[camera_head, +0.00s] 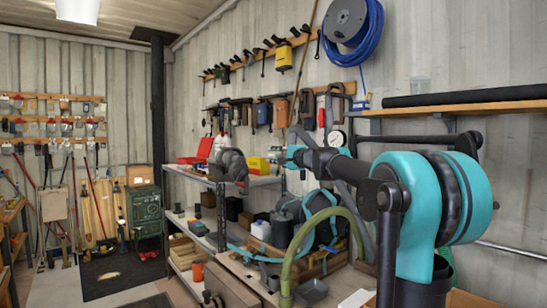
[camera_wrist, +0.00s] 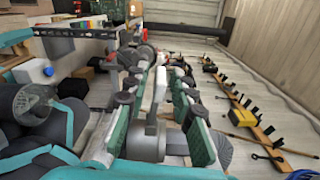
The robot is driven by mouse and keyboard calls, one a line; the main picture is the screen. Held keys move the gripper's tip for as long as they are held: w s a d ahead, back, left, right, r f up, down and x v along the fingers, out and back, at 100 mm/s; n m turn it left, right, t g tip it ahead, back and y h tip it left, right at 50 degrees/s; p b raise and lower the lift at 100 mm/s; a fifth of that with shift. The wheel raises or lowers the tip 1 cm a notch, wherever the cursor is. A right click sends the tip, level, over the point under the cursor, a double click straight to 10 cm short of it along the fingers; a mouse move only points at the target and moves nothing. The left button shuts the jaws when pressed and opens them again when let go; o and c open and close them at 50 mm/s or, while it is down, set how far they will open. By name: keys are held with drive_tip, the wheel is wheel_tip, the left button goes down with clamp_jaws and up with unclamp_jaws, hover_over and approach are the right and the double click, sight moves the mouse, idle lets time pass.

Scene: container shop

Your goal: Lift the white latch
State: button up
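I cannot make out the white latch for certain in either view. My gripper (camera_wrist: 161,70) shows in the wrist view with two green-sided fingers and dark joints. Its fingertips are apart and it looks open. A slim white thing (camera_wrist: 160,87) shows between the fingers, apparently beyond them; I cannot tell what it is or whether it is touched. In the head view my teal and black arm reaches from the right toward the middle, and the fingers cannot be made out there.
A long shelf bench (camera_head: 262,181) stands along the right wall with a grey machine (camera_head: 232,165), a red case (camera_head: 190,160) and a yellow box (camera_head: 258,165). A green cabinet (camera_head: 145,208) stands at the back. Tool racks line the walls. Some floor is clear at the left.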

drive_tip(key=shift+s, duration=0.1)
drive_tip(key=v, duration=1.2)
drive_tip(key=shift+f, duration=0.15)
